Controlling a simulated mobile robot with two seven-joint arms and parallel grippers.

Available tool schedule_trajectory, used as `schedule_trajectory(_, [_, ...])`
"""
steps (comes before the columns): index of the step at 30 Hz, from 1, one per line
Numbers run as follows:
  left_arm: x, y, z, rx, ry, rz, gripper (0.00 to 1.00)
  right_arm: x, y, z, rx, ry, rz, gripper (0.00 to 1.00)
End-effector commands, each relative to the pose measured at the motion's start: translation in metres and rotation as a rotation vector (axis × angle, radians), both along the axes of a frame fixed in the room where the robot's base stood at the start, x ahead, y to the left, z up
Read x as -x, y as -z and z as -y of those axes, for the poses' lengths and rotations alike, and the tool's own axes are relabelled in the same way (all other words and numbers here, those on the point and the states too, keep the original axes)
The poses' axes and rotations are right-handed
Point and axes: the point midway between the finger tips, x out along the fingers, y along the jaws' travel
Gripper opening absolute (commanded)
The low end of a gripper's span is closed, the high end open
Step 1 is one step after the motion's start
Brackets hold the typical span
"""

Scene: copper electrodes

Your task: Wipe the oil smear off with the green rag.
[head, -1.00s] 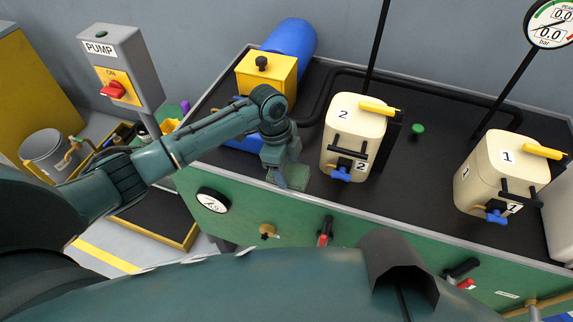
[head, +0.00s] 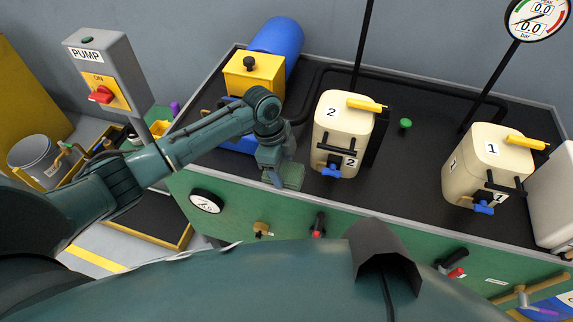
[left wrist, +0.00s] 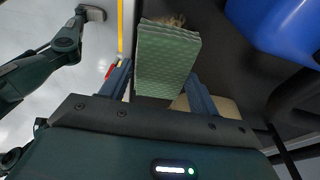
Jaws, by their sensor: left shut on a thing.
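My left gripper (head: 280,174) is shut on the green rag (left wrist: 167,60), a thick textured block that sits between its two fingers in the left wrist view. In the head view the rag (head: 290,177) is low over the dark bench top near its front edge, left of canister 2. I cannot tell whether it touches the surface. A brownish patch, likely the oil smear (left wrist: 172,19), shows just beyond the rag in the left wrist view, partly hidden by it. In the head view the smear is hidden. My right gripper is out of view.
Canister 2 (head: 343,133) stands close right of the left gripper; canister 1 (head: 486,168) is farther right. A blue tank (head: 276,47) and yellow box (head: 252,75) stand behind. A black pipe (head: 430,86) runs along the back. The pump switch box (head: 105,75) is left.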

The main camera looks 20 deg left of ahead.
Motion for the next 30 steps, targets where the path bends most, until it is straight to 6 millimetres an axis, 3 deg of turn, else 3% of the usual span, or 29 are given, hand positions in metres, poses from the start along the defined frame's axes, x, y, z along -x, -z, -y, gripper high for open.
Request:
schedule_trajectory(15, [-0.001, 0.002, -0.034, 0.000, -0.001, 0.000, 0.48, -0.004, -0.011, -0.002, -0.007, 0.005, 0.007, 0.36])
schedule_trajectory(30, [-0.001, 0.002, -0.030, 0.000, 0.000, -0.001, 0.48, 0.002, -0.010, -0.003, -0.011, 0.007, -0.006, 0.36])
